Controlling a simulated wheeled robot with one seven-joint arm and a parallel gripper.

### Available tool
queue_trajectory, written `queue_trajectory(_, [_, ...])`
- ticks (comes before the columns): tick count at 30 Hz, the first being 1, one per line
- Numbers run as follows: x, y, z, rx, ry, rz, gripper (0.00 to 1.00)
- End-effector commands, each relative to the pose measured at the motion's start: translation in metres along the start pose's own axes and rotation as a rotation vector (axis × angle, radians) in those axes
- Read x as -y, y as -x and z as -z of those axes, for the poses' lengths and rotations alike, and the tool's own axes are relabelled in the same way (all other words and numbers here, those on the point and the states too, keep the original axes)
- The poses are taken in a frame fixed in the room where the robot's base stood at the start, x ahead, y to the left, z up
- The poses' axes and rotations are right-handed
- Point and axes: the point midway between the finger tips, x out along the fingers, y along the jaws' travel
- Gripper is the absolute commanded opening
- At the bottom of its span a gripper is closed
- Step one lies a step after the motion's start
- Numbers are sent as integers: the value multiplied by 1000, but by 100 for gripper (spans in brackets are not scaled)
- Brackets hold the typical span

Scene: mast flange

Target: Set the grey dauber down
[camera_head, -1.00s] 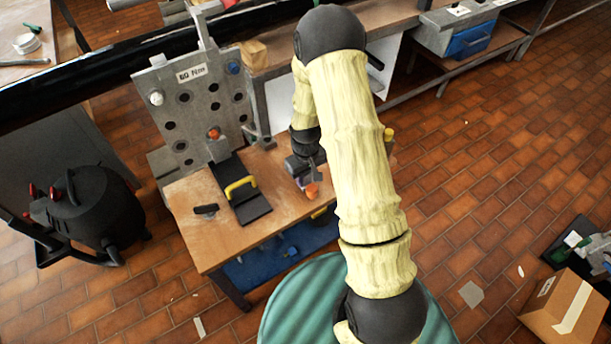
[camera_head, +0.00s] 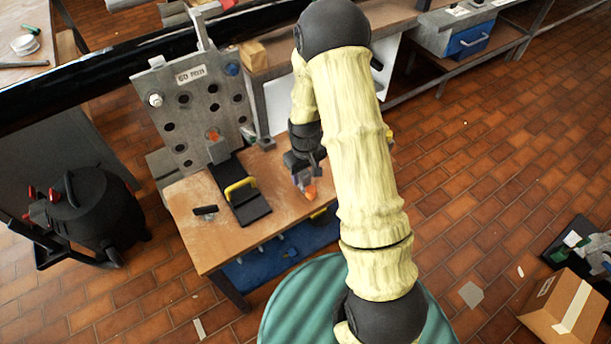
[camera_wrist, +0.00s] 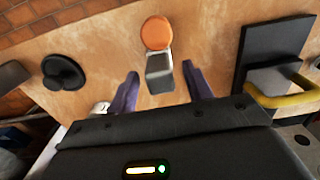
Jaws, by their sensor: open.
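The dauber shows in the wrist view as a grey block-like body (camera_wrist: 160,72) with a round orange end (camera_wrist: 157,33). Its orange end also shows in the head view (camera_head: 311,191), near the right part of the wooden table (camera_head: 190,238). My gripper (camera_wrist: 160,88) is open, with one purple-grey finger on each side of the grey body. Gaps show between the fingers and the body. In the head view my gripper (camera_head: 304,178) is low over the table. Whether the dauber rests fully on the wood is hard to tell.
A black board with a yellow handle (camera_head: 240,186) lies left of my gripper. A small black-handled item (camera_head: 205,210) lies farther left. An upright grey plate with holes (camera_head: 195,100) stands behind. A black round knob-like object (camera_wrist: 63,73) shows in the wrist view. Bare wood surrounds the dauber.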

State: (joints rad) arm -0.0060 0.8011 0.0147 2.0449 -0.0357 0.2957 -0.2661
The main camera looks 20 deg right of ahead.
Motion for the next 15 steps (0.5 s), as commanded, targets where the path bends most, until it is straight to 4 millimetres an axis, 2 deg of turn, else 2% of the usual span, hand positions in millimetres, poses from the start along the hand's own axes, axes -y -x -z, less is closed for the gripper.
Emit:
queue_trajectory(9, [-1,64,1,-5,-1,-1,51])
queue_trajectory(15, [-1,92,0,-3,-1,-1,51])
